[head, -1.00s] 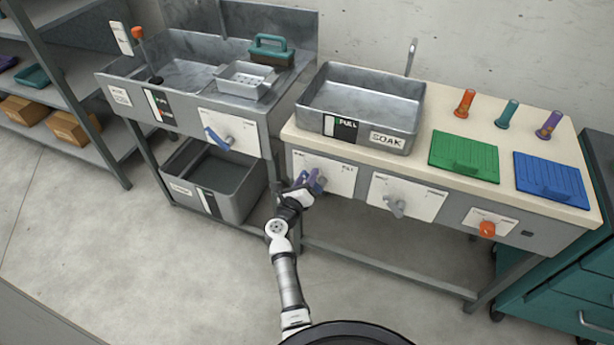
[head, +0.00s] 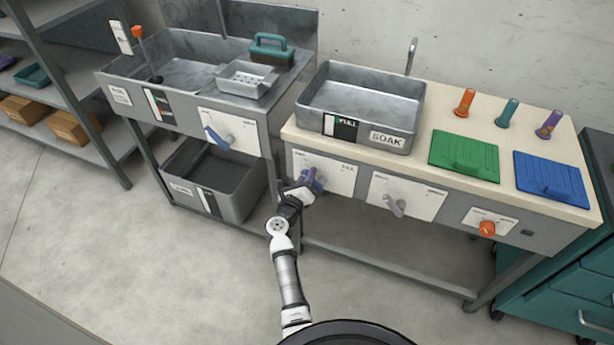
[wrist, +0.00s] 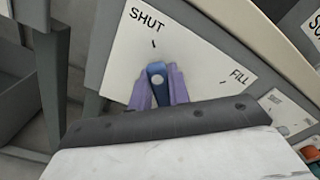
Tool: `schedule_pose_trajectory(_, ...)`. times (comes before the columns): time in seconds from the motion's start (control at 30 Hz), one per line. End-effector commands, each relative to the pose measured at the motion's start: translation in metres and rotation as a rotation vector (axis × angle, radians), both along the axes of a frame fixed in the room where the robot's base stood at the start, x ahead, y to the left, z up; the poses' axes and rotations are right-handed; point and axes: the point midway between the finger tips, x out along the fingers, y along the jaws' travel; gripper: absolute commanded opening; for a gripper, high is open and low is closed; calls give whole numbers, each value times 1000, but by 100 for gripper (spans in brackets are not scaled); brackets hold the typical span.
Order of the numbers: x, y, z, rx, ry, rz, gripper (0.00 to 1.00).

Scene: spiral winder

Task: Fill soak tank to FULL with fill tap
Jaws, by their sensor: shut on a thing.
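The soak tank (head: 365,95) is a grey metal basin on the bench, with a SOAK label and a gauge (head: 340,127) marked FULL on its front. The inside looks bare grey; I cannot tell a water level. The fill tap's blue handle (wrist: 156,72) is on a white plate (wrist: 185,50) marked SHUT and FILL. The plate also shows in the head view (head: 338,175). My gripper (wrist: 160,88), with purple fingers, is shut on the handle, one finger on each side. In the head view my gripper (head: 309,180) covers most of the handle.
A grey lever tap (head: 396,205) and an orange knob (head: 487,229) are to the right on the bench front. A second sink (head: 190,75) with a blue lever (head: 215,138) stands left. Green (head: 464,153) and blue (head: 552,176) lids lie on the bench.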

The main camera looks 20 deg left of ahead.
Motion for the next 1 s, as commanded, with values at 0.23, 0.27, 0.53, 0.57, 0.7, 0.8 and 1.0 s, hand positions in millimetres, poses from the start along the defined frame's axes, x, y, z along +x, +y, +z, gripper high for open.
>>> schedule_pose_trajectory(0.23,-1,-4,2,85,-3,0,0)
schedule_pose_trajectory(0.27,-1,-5,2,104,-4,0,0)
schedule_pose_trajectory(0.53,-1,-16,8,328,-11,0,0)
schedule_pose_trajectory(0.57,-1,-18,8,357,-12,0,0)
schedule_pose_trajectory(0.7,-1,-26,10,490,-17,-2,0)
schedule_pose_trajectory(0.8,-2,-30,11,585,-21,-1,0)
schedule_pose_trajectory(1.0,-2,-41,11,766,-27,-1,0)
